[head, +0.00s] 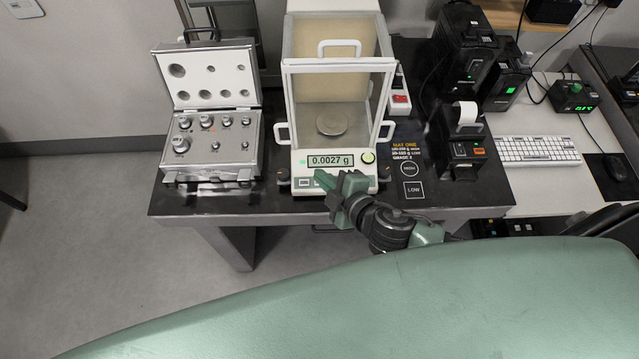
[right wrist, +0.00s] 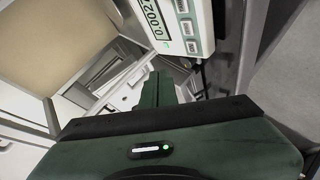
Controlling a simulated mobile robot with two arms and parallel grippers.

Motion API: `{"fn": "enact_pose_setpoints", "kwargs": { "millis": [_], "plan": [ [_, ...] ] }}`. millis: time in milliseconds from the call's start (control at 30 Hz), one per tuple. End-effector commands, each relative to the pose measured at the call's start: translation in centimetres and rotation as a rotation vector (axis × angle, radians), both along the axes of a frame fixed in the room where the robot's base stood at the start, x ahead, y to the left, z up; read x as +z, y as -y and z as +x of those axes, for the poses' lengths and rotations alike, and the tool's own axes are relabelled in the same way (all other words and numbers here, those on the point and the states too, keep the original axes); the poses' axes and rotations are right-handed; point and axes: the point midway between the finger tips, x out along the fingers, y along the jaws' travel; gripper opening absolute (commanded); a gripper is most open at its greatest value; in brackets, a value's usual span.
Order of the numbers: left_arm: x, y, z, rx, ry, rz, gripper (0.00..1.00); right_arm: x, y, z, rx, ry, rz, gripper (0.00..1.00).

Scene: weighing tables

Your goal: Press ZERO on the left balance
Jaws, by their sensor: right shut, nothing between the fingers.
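The balance (head: 308,187) is a white unit with a glass draft shield and a round pan (head: 332,123) inside. Its display (head: 331,160) reads 0.0027 g. The keys lie in a row on the front panel below the display. My right gripper (head: 323,178) is shut and empty, its green fingertips over the front panel and hiding some of the keys in the head view. In the right wrist view, the shut fingers (right wrist: 159,88) appear beside the panel with its keys (right wrist: 187,27). I cannot tell whether the tips touch a key. My left gripper is out of view.
An open case of weights (head: 212,160) stands left of the balance on the dark table (head: 285,204). A small printer (head: 462,150) and black power units (head: 466,50) stand to the right. A keyboard (head: 537,150) lies on the white table further right.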

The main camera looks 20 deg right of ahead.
Motion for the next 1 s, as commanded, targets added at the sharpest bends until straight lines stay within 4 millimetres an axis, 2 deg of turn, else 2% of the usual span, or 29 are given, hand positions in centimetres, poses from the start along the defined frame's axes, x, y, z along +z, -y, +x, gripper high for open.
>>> {"fn": "enact_pose_setpoints", "kwargs": {
  "millis": [33, 200, 400, 600, 1000],
  "plan": [
    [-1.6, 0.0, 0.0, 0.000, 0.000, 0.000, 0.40, -1.6, 0.1, 0.3, 0.000, 0.001, -0.002, 0.00],
    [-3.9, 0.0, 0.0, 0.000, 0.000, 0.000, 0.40, -3.9, 0.4, 1.1, 0.000, 0.000, -0.004, 0.00],
    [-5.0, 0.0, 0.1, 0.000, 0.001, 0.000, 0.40, -5.5, 0.6, 1.8, 0.000, 0.000, -0.001, 0.00],
    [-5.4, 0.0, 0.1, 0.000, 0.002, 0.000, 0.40, -6.1, 0.6, 2.2, 0.000, 0.000, 0.000, 0.00],
    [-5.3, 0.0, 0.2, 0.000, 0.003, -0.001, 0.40, -6.1, 0.6, 2.2, 0.000, -0.001, 0.000, 0.00]
  ]
}}
